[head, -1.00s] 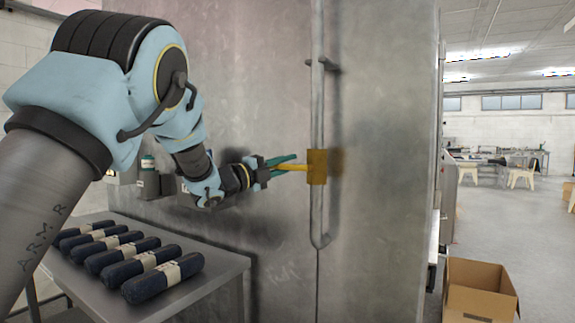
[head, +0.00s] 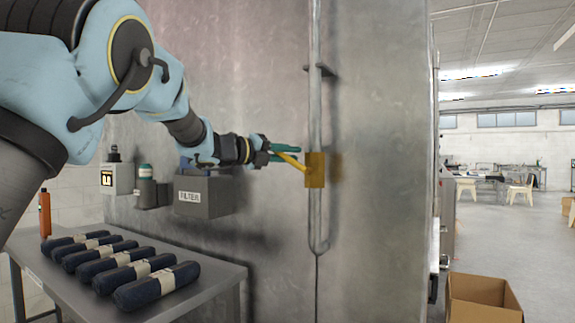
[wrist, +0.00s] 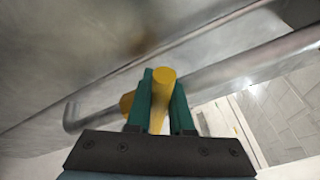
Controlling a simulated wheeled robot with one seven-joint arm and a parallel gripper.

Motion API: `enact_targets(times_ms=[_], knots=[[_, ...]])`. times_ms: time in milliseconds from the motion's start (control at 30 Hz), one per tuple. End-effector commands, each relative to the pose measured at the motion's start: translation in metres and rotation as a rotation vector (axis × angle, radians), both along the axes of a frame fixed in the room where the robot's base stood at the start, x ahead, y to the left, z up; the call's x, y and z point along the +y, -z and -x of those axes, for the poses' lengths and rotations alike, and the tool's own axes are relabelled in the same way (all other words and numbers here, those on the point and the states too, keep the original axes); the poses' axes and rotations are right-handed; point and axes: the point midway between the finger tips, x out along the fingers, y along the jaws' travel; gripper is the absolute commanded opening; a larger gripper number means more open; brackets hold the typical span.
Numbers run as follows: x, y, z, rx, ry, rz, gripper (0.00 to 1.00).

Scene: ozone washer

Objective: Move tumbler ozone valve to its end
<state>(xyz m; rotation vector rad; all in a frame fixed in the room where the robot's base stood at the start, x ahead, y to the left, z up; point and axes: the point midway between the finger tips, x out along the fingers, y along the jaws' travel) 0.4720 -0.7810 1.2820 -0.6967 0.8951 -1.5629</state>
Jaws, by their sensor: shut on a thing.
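The yellow valve tumbler is a lever on a block (head: 315,170) around the vertical metal pipe, on the grey metal wall. Its handle (head: 294,162) sticks out to the left and tilts up toward its free end. My gripper (head: 288,151) has green fingers shut on the handle. In the wrist view the yellow handle (wrist: 163,80) sits between the two green fingers of my gripper (wrist: 161,100), with its rounded end showing. Part of the block shows behind the left finger; the rest is hidden.
The vertical pipe (head: 316,110) runs along the wall. A grey FILTER box (head: 205,196) and small wall units hang below my arm. A table (head: 215,285) with several dark rolls (head: 155,287) stands at the lower left. A cardboard box (head: 483,300) is on the floor at right.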

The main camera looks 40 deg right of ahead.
Motion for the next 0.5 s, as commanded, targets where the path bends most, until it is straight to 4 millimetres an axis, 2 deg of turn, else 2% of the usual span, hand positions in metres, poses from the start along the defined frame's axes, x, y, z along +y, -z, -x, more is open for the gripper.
enact_targets(times_ms=[200,500], knots=[[-0.0012,-0.0062,0.0044,-0.088,0.001,-0.021,0.00],[-0.0018,-0.0083,0.0062,-0.126,0.000,-0.032,0.00]])
